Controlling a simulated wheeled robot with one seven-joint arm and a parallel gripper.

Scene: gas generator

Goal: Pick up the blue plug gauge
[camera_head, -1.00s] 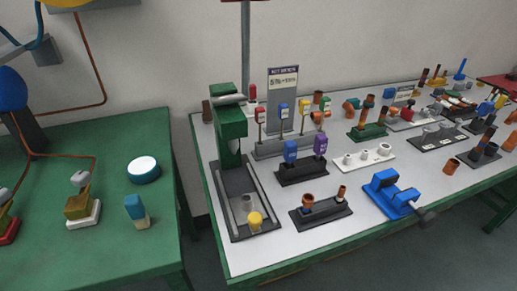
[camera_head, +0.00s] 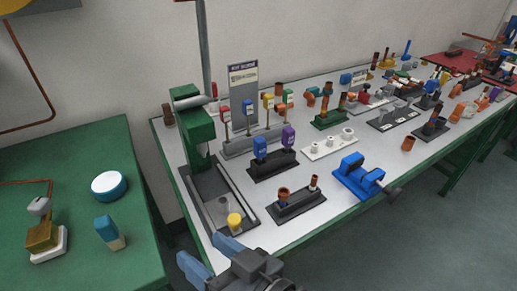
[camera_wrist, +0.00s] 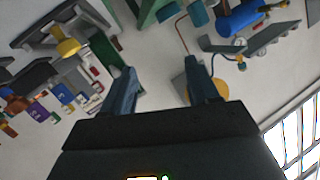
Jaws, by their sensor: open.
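Two blue-headed pieces could be the blue plug gauge, and I cannot tell which. One blue block-headed piece (camera_head: 260,147) stands upright in a black stand (camera_head: 273,168), left of a purple one (camera_head: 288,137). A smaller blue-headed piece (camera_head: 247,107) stands on a thin stem in the grey rack (camera_head: 252,143) behind, between red and yellow ones. My gripper (camera_head: 200,251) is open and empty at the bottom of the head view, in front of the table and well apart from both. Its two spread fingers also show in the wrist view (camera_wrist: 162,88), where the table items appear tilted at the left.
A green press (camera_head: 197,128) with a yellow piece (camera_head: 234,221) on its base stands at the table's left end. A black stand (camera_head: 296,205) with copper-coloured pieces and a blue vise (camera_head: 357,178) line the front. A green table (camera_head: 75,160) is at left.

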